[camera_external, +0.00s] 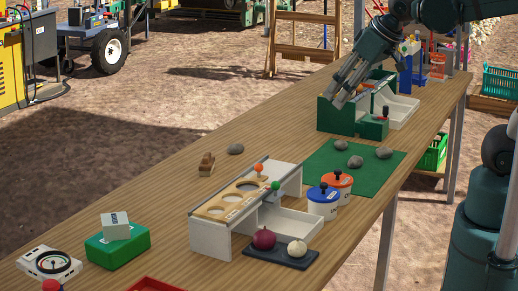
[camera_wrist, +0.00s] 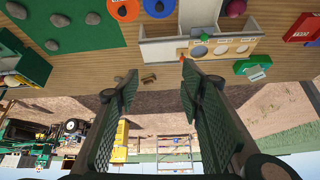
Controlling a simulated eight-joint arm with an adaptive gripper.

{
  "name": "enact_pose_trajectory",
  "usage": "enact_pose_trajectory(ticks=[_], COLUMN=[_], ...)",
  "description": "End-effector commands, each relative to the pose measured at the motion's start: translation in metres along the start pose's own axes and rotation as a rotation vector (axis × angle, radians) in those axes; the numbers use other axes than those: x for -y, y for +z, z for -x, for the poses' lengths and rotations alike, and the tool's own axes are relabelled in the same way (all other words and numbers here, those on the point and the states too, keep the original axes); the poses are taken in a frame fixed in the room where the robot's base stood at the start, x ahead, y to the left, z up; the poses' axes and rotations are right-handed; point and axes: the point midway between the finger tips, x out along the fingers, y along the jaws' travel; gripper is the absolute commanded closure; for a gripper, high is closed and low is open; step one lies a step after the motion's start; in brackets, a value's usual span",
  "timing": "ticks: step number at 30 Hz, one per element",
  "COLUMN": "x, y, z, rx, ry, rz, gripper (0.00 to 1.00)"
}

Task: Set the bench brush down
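The small brown wooden bench brush (camera_external: 206,165) lies on the bare wooden bench, left of a grey stone. It also shows small in the wrist view (camera_wrist: 149,78), on the bench near its edge.
Stones lie on and beside the green mat (camera_external: 318,160). A white sorting stand (camera_external: 210,239), lidded tubs (camera_external: 322,205), a dark onion tray (camera_external: 282,256) and a green case (camera_external: 118,247) occupy the nearer bench. Bare wood surrounds the brush.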

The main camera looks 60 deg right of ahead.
Motion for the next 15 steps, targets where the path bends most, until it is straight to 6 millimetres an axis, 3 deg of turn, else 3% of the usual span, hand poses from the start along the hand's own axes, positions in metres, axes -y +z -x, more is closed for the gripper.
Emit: enact_pose_trajectory(ticks=[6,15], x=[0.001,0.002], y=[0.036,0.056], z=[0.006,0.009], rx=[-0.030,-0.050], ry=[-0.022,-0.034], rz=[0.065,0.109], gripper=[0.61,0.61])
